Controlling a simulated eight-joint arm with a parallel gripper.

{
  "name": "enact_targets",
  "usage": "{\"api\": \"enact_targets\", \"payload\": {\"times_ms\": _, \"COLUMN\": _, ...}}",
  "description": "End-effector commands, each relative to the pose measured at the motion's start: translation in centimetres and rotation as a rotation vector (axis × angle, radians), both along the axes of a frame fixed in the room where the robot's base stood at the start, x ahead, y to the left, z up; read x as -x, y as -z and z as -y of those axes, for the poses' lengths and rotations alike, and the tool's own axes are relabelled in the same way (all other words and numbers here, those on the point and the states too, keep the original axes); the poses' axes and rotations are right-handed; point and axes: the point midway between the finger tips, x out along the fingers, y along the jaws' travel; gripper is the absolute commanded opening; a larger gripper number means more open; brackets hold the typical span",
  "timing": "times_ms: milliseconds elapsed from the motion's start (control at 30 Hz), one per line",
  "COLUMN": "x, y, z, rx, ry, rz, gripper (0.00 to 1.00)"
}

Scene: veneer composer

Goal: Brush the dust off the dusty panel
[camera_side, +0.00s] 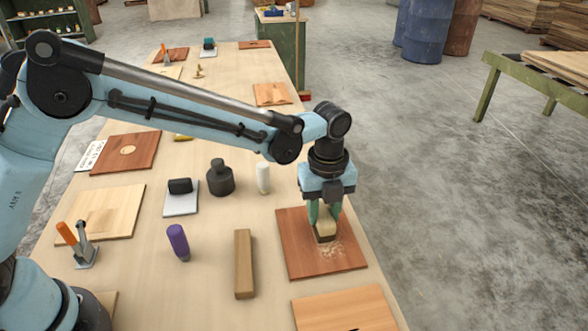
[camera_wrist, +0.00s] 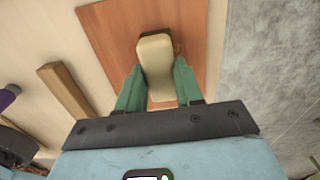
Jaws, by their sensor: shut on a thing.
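The dusty panel (camera_side: 295,252) is a reddish-brown square board lying near the right edge of the table, with a pale patch of dust (camera_side: 334,250) on it. My gripper (camera_side: 325,222) is above this panel with its green fingers shut on a brush (camera_side: 326,231). The brush has a pale wooden body, and its lower end is at or just above the panel beside the dust; I cannot tell if it touches. In the wrist view the brush (camera_wrist: 157,65) sits between the fingers over the panel (camera_wrist: 110,35), and it hides most of the dust.
Another panel (camera_side: 345,310) lies in front. An orange-handled clamp (camera_side: 80,245) is at the left. The table's right edge is close.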

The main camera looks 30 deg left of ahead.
Motion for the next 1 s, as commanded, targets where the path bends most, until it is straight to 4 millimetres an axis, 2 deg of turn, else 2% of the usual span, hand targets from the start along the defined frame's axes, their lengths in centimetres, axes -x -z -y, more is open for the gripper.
{"api": "enact_targets", "payload": {"times_ms": 1000, "x": 3.6, "y": 0.1, "z": 3.6, "rx": 0.002, "ry": 0.002, "rz": -0.002, "gripper": 0.00}}
